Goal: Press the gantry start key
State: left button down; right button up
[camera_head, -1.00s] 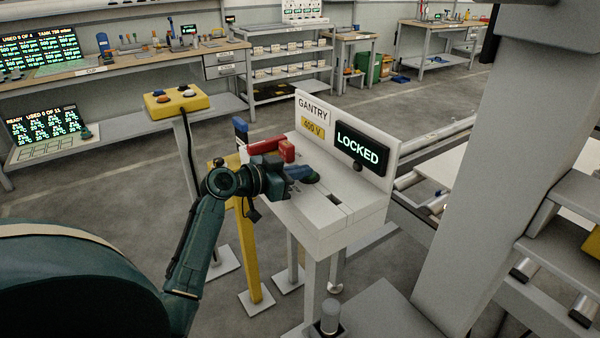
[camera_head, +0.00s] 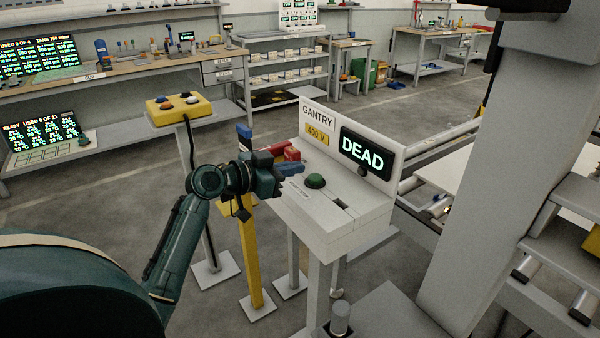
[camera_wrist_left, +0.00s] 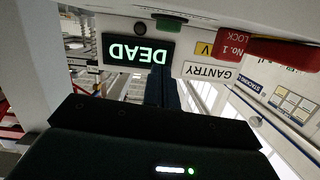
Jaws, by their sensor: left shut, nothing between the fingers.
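The gantry console (camera_head: 325,232) is a pale stand with a sloped-back panel marked GANTRY and a yellow 400 V label. Its display (camera_head: 366,153) reads DEAD; it shows upside down in the left wrist view (camera_wrist_left: 138,48). A round green key (camera_head: 315,181) stands on the console top; in the wrist view a green part (camera_wrist_left: 170,24) shows at the top edge. My left gripper (camera_head: 292,169) is shut and empty, over the console's left side, left of the green key and apart from it. My right gripper is not in view.
A red lock part (camera_head: 292,153) sits just behind my left gripper; a red No. 1 LOCK tag (camera_wrist_left: 236,45) shows in the wrist view. A yellow button box (camera_head: 178,107) on a post stands left. A yellow post (camera_head: 249,258) stands beside the console.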

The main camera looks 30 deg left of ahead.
pick_arm(q)
jog(key=b+v, duration=0.1)
jog(key=v, duration=0.4)
jog(key=shift+s+a+r, duration=0.1)
jog(key=shift+s+r, duration=0.15)
jog(key=shift+s, duration=0.05)
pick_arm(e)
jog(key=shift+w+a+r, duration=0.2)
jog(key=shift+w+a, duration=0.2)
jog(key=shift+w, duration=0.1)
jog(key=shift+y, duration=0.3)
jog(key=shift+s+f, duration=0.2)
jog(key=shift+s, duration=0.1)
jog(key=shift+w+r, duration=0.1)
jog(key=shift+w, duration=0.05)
